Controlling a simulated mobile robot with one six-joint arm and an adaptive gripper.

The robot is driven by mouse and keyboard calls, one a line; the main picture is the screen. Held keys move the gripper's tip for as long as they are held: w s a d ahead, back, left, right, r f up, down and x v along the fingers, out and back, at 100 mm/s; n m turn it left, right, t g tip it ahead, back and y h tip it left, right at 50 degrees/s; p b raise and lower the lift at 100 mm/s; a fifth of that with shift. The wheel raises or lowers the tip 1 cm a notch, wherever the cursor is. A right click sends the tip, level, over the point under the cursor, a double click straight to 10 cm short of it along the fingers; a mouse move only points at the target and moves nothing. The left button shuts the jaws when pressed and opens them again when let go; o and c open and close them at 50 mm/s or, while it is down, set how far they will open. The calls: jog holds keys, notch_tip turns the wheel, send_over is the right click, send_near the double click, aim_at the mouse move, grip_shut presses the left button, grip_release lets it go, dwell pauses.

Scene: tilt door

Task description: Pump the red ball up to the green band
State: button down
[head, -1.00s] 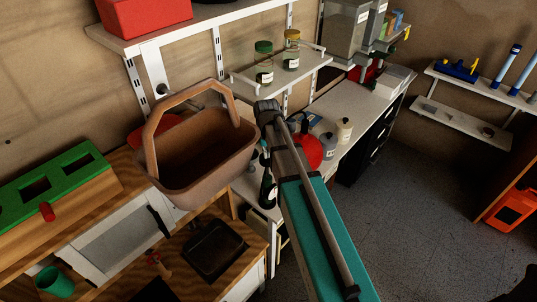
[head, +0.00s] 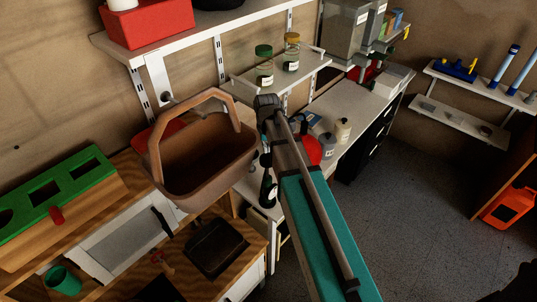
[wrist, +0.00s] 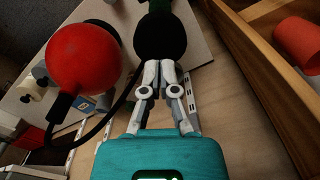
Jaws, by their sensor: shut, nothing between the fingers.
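The red ball (wrist: 83,60) shows large at the upper left of the wrist view, with a black hose running from its fitting toward my gripper. In the head view the red ball (head: 313,150) is partly hidden behind my arm. A rounded black bulb (wrist: 160,35) lies straight ahead of my gripper (wrist: 160,65). My fingers are shut with nothing between them, and their tips are at the bulb's near edge; I cannot tell whether they touch it. A dark green patch (wrist: 155,4) shows beyond the bulb, but I cannot tell whether it is the green band.
A brown basket (head: 205,150) stands left of my arm. Small bottles (head: 343,129) stand on the white bench (head: 355,100) behind. A shelf with jars (head: 264,65) is above. Wooden boards (wrist: 270,75) edge the right of the wrist view. Open floor (head: 420,220) lies at right.

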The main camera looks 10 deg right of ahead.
jog(key=shift+r+p, duration=1.45)
jog(key=shift+r, duration=0.3)
jog(key=shift+f, duration=0.1)
jog(key=s+f+b, duration=0.3)
jog(key=s, duration=0.5)
jog(key=s+f+m+b, duration=0.1)
jog(key=s+f+b, duration=0.2)
jog(key=s, duration=0.5)
jog(key=shift+s+d+f+b, duration=0.15)
jog(key=shift+d+f+b, duration=0.25)
jog(key=shift+d+b, duration=0.1)
